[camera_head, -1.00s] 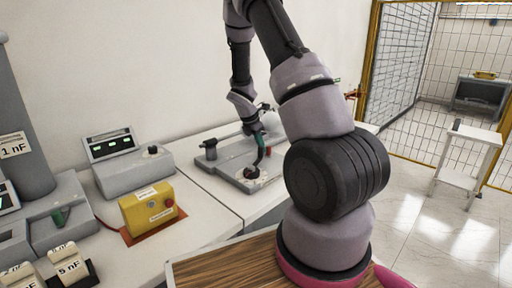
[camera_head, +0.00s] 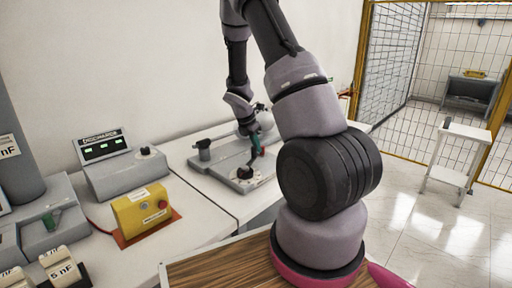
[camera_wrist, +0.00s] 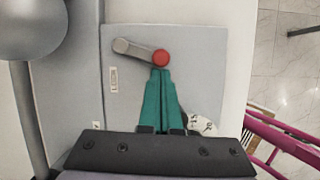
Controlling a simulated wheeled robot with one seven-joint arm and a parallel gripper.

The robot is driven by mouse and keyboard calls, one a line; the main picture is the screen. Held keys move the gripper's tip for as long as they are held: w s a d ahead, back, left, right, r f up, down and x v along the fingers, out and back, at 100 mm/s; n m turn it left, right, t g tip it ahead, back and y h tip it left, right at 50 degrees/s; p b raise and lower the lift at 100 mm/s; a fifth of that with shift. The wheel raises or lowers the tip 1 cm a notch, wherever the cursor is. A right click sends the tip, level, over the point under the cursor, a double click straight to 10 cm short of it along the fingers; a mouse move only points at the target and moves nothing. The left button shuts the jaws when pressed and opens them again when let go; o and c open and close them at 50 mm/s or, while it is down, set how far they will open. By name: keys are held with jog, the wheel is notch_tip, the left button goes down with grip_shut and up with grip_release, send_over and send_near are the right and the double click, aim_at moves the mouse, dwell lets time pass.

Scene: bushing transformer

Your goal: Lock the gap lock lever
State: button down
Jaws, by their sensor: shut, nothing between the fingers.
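The gap lock lever (camera_wrist: 135,50) is a short grey arm with a red round knob (camera_wrist: 161,57) at its right end in the wrist view. It lies on a light grey plate (camera_wrist: 80,115), pointing slightly down to the right. My gripper (camera_wrist: 160,73) has green fingers, shut together and empty. Its tips are right at the lower edge of the red knob; I cannot tell whether they touch it. In the head view my gripper (camera_head: 257,144) is over the grey base unit (camera_head: 213,172) on the back table, and the lever is too small to make out clearly.
A large grey sphere (camera_wrist: 35,25) on a post stands left of the plate. A dial (camera_wrist: 203,124) is partly hidden right of my fingers. A yellow box (camera_head: 146,211) and a grey meter (camera_head: 125,174) stand on the left table.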

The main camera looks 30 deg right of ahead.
jog(key=shift+d, duration=0.15)
jog(key=shift+s+d+n+t, duration=0.15)
jog(key=shift+d+n+t, duration=0.15)
jog(key=shift+d+n, duration=0.35)
jog(key=shift+s+d+n+t, duration=0.1)
jog(key=shift+d+n+t, duration=0.2)
jog(key=shift+n, duration=0.65)
jog(key=shift+d+n+t+y, duration=0.3)
jog(key=shift+d+n+y, duration=0.2)
jog(key=shift+d+n, duration=0.5)
jog(key=shift+w, duration=0.1)
jog(key=shift+d, duration=0.15)
